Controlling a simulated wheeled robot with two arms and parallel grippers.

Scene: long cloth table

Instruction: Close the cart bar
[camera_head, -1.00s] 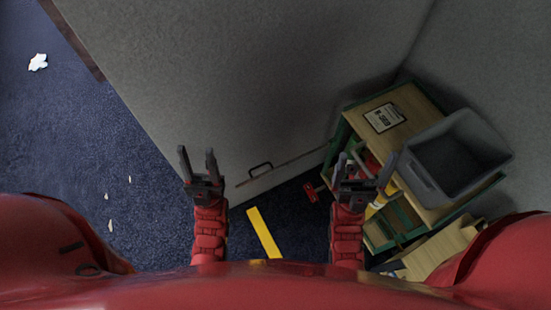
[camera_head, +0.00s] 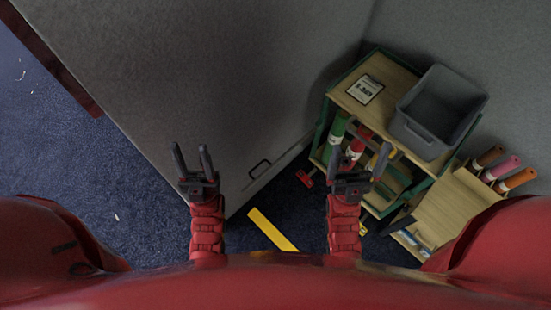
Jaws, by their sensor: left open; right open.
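The cart bar stands at the right, with a green frame and a light wooden top (camera_head: 375,105). A second light wooden part (camera_head: 455,212) with colored cylinders along its edge stands at its lower right; I cannot tell how it joins the cart. Green and red bottles (camera_head: 337,135) show inside the cart's near side. My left gripper (camera_head: 191,158) is open and empty, well left of the cart. My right gripper (camera_head: 358,160) is open, in front of the cart's near side in the picture, hiding part of its shelves. I cannot tell whether it touches anything.
A large grey box-like surface (camera_head: 200,75) with a black handle (camera_head: 260,169) fills the upper left. Blue carpet (camera_head: 80,170) lies at left. A yellow strip (camera_head: 272,230) lies on the floor.

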